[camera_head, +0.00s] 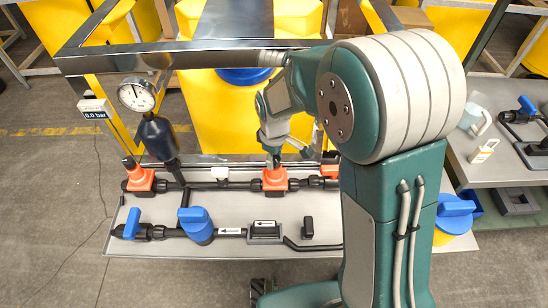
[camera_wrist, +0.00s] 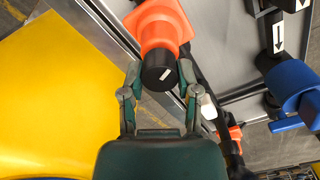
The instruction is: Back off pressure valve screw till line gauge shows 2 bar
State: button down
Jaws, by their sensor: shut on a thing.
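The pressure gauge (camera_head: 136,93) has a round white dial and stands at the left on a black damper. Its tag (camera_head: 96,111) reads 0.0 bar. An orange valve (camera_head: 274,179) sits on the black pipe in the middle of the skid, below my gripper (camera_head: 273,158). In the wrist view its orange body (camera_wrist: 165,25) carries a black screw cap (camera_wrist: 159,76) with a white mark. My gripper's fingers (camera_wrist: 158,80) are shut on this cap, one at each side. In the head view the cap is mostly hidden by my gripper.
Another orange valve (camera_head: 138,179) stands at the left, and a third (camera_head: 330,171) is partly behind my arm. Blue-handled valves (camera_head: 196,224) sit on the front pipe. A metal frame bar (camera_head: 180,56) crosses behind, with yellow tanks (camera_head: 205,110) beyond it.

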jog(key=shift+n, duration=0.4)
jog(key=shift+c, duration=1.7)
grip_release()
notch_tip(320, 180, up, 12)
jog(key=shift+a+f, duration=0.1)
